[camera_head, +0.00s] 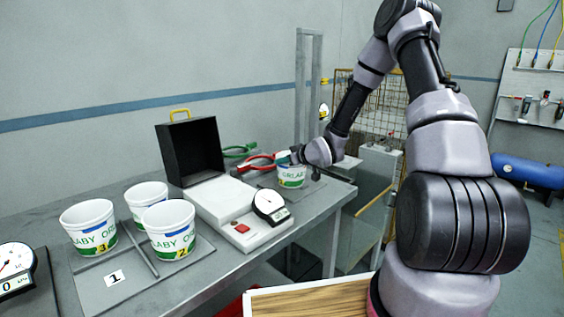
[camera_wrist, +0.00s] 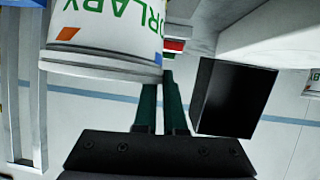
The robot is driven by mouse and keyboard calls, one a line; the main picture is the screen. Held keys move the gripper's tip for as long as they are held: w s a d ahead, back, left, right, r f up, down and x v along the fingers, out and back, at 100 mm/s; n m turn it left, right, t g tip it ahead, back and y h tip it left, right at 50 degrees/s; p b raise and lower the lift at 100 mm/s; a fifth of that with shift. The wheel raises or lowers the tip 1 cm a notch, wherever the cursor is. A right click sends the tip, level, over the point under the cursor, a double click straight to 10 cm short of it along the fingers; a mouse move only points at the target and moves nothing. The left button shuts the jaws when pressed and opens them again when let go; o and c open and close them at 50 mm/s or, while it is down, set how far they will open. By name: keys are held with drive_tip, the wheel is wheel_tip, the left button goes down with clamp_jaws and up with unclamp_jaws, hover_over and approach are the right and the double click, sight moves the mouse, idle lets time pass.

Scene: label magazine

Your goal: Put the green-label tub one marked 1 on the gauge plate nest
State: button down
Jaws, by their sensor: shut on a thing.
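My gripper (camera_head: 291,158) is at the far right of the bench, shut on the rim of a white tub (camera_head: 292,178) with a green label. The tub also shows large and upside down in the wrist view (camera_wrist: 105,35), beside my fingers (camera_wrist: 162,75). Its number is not readable. It is upright over a grey plate (camera_head: 316,186); I cannot tell whether it touches. Three similar tubs stand on a grey divided tray at the left: one marked 3 (camera_head: 88,228), one marked 2 (camera_head: 168,230), one behind (camera_head: 146,199) with its number hidden.
A card marked 1 (camera_head: 115,278) lies at the tray's bare front corner. A white case (camera_head: 238,212) with a raised black lid (camera_head: 190,150) and a round dial (camera_head: 270,205) stands mid-bench. Red-handled pliers (camera_head: 256,162) lie behind. Another dial (camera_head: 15,266) is at the left edge.

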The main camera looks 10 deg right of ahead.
drive_tip(key=c, duration=1)
unclamp_jaws()
drive_tip(key=shift+s, duration=0.1)
drive_tip(key=s+d+r+m+g+h, duration=0.1)
drive_tip(key=s+d+r+m+h, duration=0.25)
drive_tip(key=s+d+r, duration=0.5)
drive_tip(key=s+d+r+m+g+h, duration=0.15)
drive_tip(key=s+d+r+h, duration=0.3)
drive_tip(key=s+r, duration=0.55)
drive_tip(key=s+a+r+m+y, duration=0.1)
drive_tip(key=s+r+m, duration=0.1)
drive_tip(key=s, duration=0.4)
drive_tip(key=s+a+r+m+g+y, duration=0.1)
drive_tip(key=s+a+r+m, duration=0.1)
drive_tip(key=s+r, duration=0.3)
drive_tip(key=s+a+r+m+y, duration=0.1)
drive_tip(key=s+r, duration=0.3)
drive_tip(key=s, duration=0.5)
drive_tip(key=shift+a+m, duration=0.25)
drive_tip(key=shift+m, duration=0.45)
